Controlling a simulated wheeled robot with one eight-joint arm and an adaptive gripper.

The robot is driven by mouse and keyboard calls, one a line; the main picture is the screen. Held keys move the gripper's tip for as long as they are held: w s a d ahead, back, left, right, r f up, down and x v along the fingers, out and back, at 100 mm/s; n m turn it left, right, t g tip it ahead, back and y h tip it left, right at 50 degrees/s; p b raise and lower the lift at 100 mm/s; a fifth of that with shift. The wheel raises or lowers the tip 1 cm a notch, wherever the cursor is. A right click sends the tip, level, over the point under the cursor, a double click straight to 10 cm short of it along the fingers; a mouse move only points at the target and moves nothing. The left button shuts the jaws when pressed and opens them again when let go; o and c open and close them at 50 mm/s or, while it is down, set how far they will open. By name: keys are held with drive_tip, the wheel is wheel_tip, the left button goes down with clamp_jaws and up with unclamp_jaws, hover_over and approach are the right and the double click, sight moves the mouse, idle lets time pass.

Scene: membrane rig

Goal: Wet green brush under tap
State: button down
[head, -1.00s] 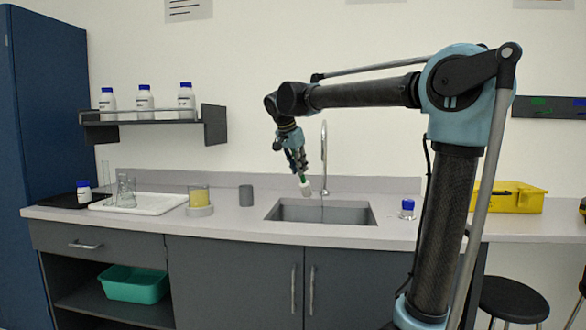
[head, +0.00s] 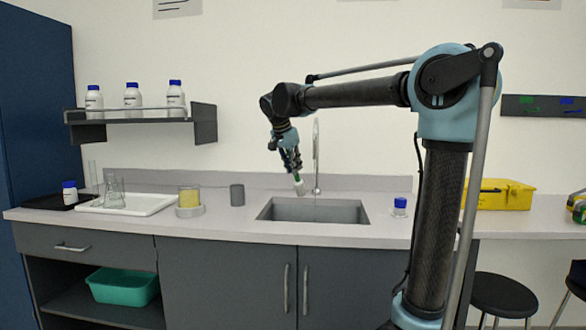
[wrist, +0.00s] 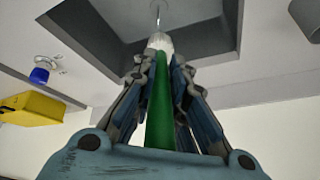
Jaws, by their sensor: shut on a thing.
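My gripper (head: 291,160) is shut on the green brush and holds it above the back part of the sink (head: 272,213). The brush (head: 299,187) points down and slightly tilted, with its pale bristle end lowest. In the wrist view the green handle (wrist: 160,110) runs between the fingers (wrist: 160,85), and the white bristles (wrist: 160,42) lie over the sink opening. The tall thin tap (head: 316,160) stands behind the sink, just right of the brush. Its spout appears close to the brush; whether they touch, or whether water runs, I cannot tell.
A blue-capped bottle (head: 399,206) stands right of the sink, with a yellow case (head: 497,196) beyond it. Left of the sink are a grey cup (head: 237,195), a beaker of yellow liquid (head: 189,197) and a white tray (head: 150,205). A shelf (head: 205,122) with bottles hangs above.

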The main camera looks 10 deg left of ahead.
drive_tip(key=w+d+f, duration=0.2)
drive_tip(key=w+d, duration=0.2)
drive_tip(key=w, duration=0.6)
drive_tip(key=shift+d, duration=0.25)
idle(0.4)
drive_tip(key=shift+f, duration=0.1)
idle(0.3)
drive_tip(key=shift+s+a, duration=0.55)
drive_tip(key=shift+s, duration=0.65)
drive_tip(key=shift+s+a, duration=0.5)
drive_tip(key=shift+s, duration=0.75)
drive_tip(key=shift+s+a, duration=0.55)
drive_tip(key=shift+s, duration=0.65)
drive_tip(key=shift+s+a+r, duration=0.35)
drive_tip(key=shift+s+r, duration=0.35)
drive_tip(key=shift+s, duration=0.05)
drive_tip(key=shift+s+a+r, duration=0.35)
drive_tip(key=shift+s+r, duration=0.3)
drive_tip(key=shift+s, duration=0.1)
drive_tip(key=shift+s+a+r, duration=0.35)
drive_tip(key=shift+s+r, duration=0.35)
drive_tip(key=shift+s, duration=0.05)
drive_tip(key=shift+d, duration=0.1)
